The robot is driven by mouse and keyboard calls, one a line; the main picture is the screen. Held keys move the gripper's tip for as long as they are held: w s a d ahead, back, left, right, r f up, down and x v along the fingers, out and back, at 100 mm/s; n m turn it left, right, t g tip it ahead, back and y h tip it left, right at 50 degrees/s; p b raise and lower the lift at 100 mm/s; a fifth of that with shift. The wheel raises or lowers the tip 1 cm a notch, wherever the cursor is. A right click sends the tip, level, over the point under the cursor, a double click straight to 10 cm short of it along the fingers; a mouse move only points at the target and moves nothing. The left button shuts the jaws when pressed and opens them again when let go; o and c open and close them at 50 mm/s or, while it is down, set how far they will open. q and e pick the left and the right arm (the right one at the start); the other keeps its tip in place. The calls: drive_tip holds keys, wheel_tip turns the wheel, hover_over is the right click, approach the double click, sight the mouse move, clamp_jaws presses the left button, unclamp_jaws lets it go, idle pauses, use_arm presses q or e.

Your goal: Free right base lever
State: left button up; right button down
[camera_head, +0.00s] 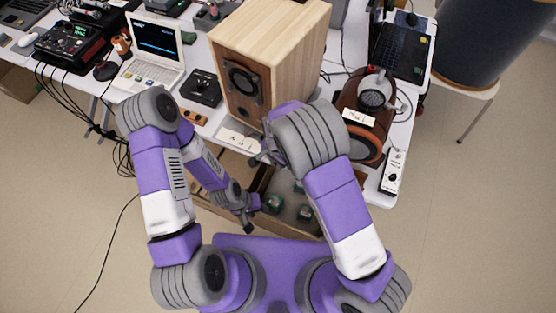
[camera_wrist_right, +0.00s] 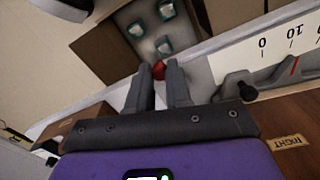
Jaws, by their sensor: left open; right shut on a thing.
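The wooden speaker (camera_head: 230,62) stands on the white table. In the right wrist view a wooden part carries a "RIGHT" label (camera_wrist_right: 288,140), with a grey lever-like part with a dark knob (camera_wrist_right: 247,91) beside it. My right gripper (camera_wrist_right: 160,68) is shut on a small red piece (camera_wrist_right: 158,71) at its fingertips; whether this is the lever's end I cannot tell. In the head view my right gripper (camera_head: 262,156) is partly hidden by its arm, near the speaker's lower front edge. My left gripper (camera_head: 249,214) is open and apart, lower down at the open box.
A white numbered scale (camera_wrist_right: 285,42) lies along the table edge. Cables hang at the left.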

drive_tip(key=c, duration=1)
unclamp_jaws()
drive_tip(key=shift+c, duration=0.2)
wheel_tip(320, 180, up, 8)
drive_tip(key=shift+f+p, duration=0.2)
drive_tip(key=shift+p, duration=0.7)
